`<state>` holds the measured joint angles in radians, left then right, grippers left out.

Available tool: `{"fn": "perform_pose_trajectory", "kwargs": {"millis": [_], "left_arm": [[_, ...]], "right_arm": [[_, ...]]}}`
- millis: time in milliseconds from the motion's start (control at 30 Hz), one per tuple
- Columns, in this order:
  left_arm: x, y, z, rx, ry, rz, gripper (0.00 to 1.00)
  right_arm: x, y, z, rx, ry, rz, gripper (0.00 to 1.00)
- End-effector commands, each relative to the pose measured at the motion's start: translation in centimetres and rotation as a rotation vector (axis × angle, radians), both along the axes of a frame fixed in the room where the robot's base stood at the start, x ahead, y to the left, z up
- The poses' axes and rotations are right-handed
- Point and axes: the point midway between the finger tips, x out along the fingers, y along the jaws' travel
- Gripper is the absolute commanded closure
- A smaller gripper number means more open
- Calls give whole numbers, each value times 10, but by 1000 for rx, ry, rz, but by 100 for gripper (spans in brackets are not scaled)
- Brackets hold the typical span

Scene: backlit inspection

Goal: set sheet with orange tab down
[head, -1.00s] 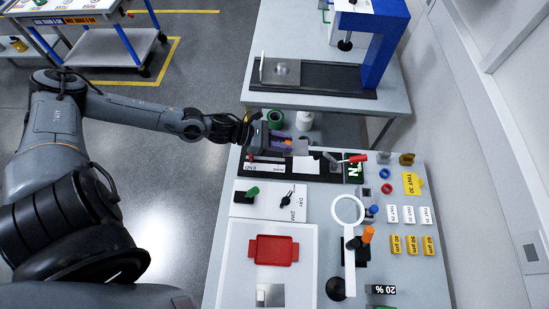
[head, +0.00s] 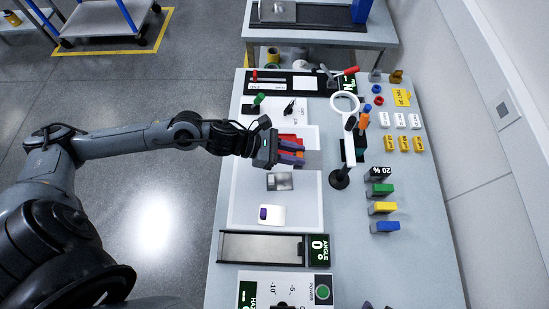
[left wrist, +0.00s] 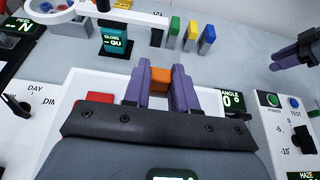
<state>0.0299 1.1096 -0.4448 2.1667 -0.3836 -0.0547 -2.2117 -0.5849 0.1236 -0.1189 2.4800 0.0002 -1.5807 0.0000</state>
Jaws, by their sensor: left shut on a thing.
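My left gripper (head: 291,153) is shut on the orange tab (left wrist: 160,78), which sits between its purple fingers in the left wrist view. The gripper is over the upper part of the white panel, beside the red tray (head: 287,138), which it partly covers. The sheet itself is hard to make out. A greyish patch to the right of the fingers in the head view may be part of it. My right gripper's purple fingertips (head: 378,306) show apart at the bottom edge of the head view. It also shows at the upper right of the left wrist view (left wrist: 289,54).
The white panel (head: 240,205) carries a metal plate (head: 280,181) and a white block with a purple top (head: 271,215). A ring magnifier (head: 344,104) on a stand is right of the gripper. Green, yellow and blue blocks (head: 382,208) stand further right. A metal-topped fixture (head: 260,247) lies nearer.

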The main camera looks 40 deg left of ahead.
Motion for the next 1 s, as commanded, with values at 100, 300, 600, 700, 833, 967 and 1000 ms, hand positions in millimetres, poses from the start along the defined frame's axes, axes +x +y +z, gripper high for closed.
{"fn": "perform_pose_trajectory", "kwargs": {"millis": [100, 300, 600, 700, 833, 967, 1000], "left_arm": [[6, 0, 1, 3, -1, 3, 100], [10, 26, -13, 4, 7, 6, 100], [18, 84, -48, 3, 3, 6, 100], [19, 98, -57, 2, 2, 5, 100], [20, 108, -63, 1, 2, 4, 100], [21, 112, -67, 1, 1, 2, 100], [21, 112, -70, 0, 1, 4, 100]], "right_arm": [[0, 0, -4, 1, -1, 0, 57], [5, 4, 3, 11, -14, -3, 57], [2, 3, 7, 11, -4, -4, 57], [2, 2, 8, 8, -4, -3, 57], [1, 1, 8, 2, -4, 0, 57], [1, 0, 8, -4, -4, 4, 57], [1, 0, 8, -4, -4, 4, 57]]}}
